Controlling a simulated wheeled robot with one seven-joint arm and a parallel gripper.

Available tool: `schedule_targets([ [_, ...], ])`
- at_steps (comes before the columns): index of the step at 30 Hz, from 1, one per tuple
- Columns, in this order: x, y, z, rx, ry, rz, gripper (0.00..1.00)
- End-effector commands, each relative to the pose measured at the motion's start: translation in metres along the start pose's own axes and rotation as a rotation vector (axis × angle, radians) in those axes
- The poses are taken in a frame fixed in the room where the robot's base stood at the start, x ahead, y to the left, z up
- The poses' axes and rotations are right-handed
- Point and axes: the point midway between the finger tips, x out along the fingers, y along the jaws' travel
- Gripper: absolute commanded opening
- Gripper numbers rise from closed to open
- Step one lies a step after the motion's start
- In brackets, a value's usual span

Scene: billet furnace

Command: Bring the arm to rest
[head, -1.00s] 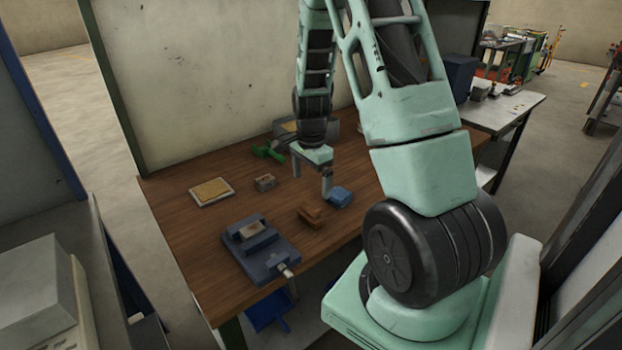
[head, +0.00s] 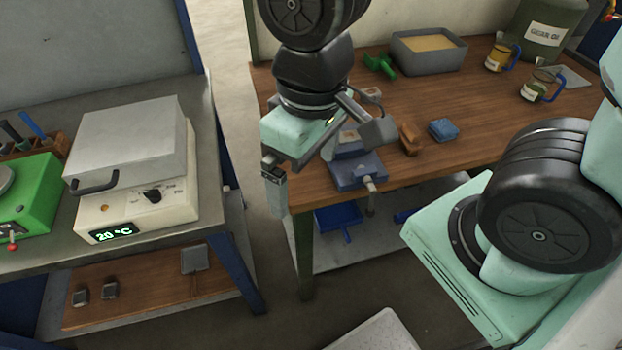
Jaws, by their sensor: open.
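My gripper (head: 326,168) hangs in the upper middle of the head view, pointing down, with its two fingers wide apart and nothing between them. It is in front of the left end of the wooden bench (head: 400,165), to the right of the furnace (head: 140,170). The furnace is a cream box with a grey lid that looks shut, a black handle and a green display reading about 20 °C. A dark blue vise (head: 358,172) on the bench is partly hidden behind my gripper.
A brown block (head: 409,139) and a blue block (head: 443,129) lie on the bench. Behind are a green tool (head: 379,64), a grey bin (head: 429,57), two mugs (head: 500,56) and an oil can (head: 545,38). A green device (head: 28,197) stands left of the furnace.

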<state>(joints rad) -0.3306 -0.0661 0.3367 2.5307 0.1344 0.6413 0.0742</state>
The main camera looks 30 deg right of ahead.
Motion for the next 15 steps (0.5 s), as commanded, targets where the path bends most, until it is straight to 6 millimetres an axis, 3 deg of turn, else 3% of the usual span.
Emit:
schedule_targets([
  [4, -0.002, -0.021, 0.019, -0.179, -0.002, 0.015, 0.98],
  [15, 0.004, -0.021, 0.02, -0.193, -0.003, 0.016, 0.98],
])
